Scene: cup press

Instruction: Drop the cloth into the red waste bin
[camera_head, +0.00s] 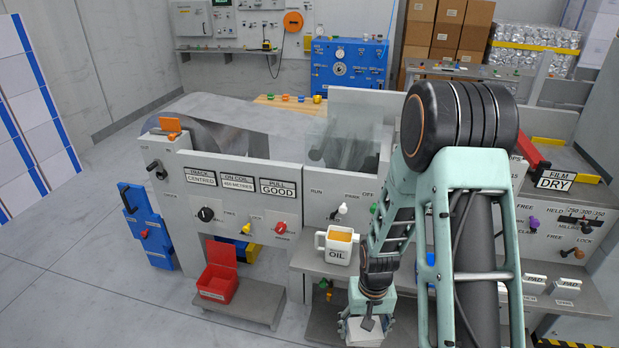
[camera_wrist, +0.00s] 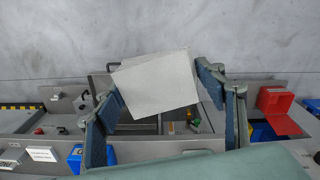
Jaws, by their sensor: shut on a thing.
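The cloth (camera_wrist: 157,84) is a pale, flat, roughly square piece between the blue-padded fingers of my gripper (camera_wrist: 163,94) in the wrist view. My gripper is shut on it. In the head view the cloth (camera_head: 366,332) shows as a whitish patch at the lower edge, partly hidden by my gripper (camera_head: 369,322). The red waste bin (camera_head: 217,286) stands on a low grey platform to the left of my gripper, its lid raised at the back. It also shows at the right of the wrist view (camera_wrist: 278,104). The gripper and cloth are apart from the bin.
A white OIL mug (camera_head: 338,248) stands on the ledge between bin and arm. The machine's front panel (camera_head: 243,190) with knobs rises behind the bin. A blue box (camera_head: 148,228) stands farther left. The floor (camera_head: 90,280) at left is clear.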

